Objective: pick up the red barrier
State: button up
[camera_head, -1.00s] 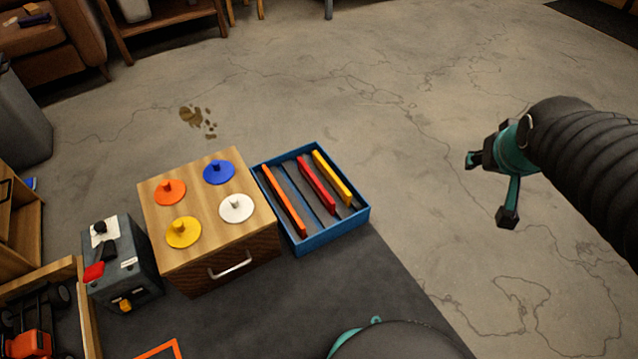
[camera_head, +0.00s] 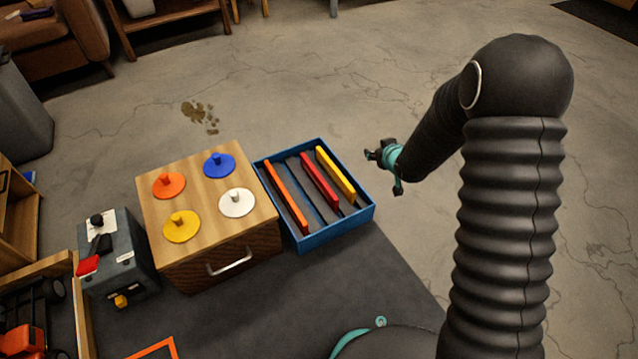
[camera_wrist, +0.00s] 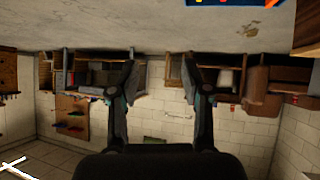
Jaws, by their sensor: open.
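The red barrier (camera_head: 319,180) is a long thin bar lying in a blue tray (camera_head: 336,233). It sits between an orange barrier (camera_head: 286,197) on the left and a yellow barrier (camera_head: 336,174) on the right. My gripper (camera_head: 383,172) is open and empty, in the air just right of the tray. In the wrist view my gripper's two fingers (camera_wrist: 162,85) are spread with nothing between them. A piece of the blue tray (camera_wrist: 215,3) seems to show at that view's top edge; the red barrier cannot be made out there.
A wooden box (camera_head: 208,250) with orange, blue, yellow and white knobbed discs stands directly left of the tray. A grey device (camera_head: 118,262) stands further left. The floor (camera_head: 300,100) behind the tray is clear.

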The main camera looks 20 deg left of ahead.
aim_at(319, 176)
jog(key=s+a+f+n+g+y+b, duration=0.1)
jog(key=s+a+f+y, duration=0.1)
jog(key=a+f, duration=0.45)
jog(key=s+a+f+n+y, duration=0.1)
jog(key=s+a+f, duration=0.15)
jog(key=f, duration=0.75)
jog(key=shift+y, duration=0.3)
jog(key=b+x, duration=0.2)
jog(key=x, duration=1.2)
jog(key=shift+a+f, duration=0.15)
jog(key=shift+a, duration=0.05)
jog(key=shift+c, duration=0.3)
grip_shut()
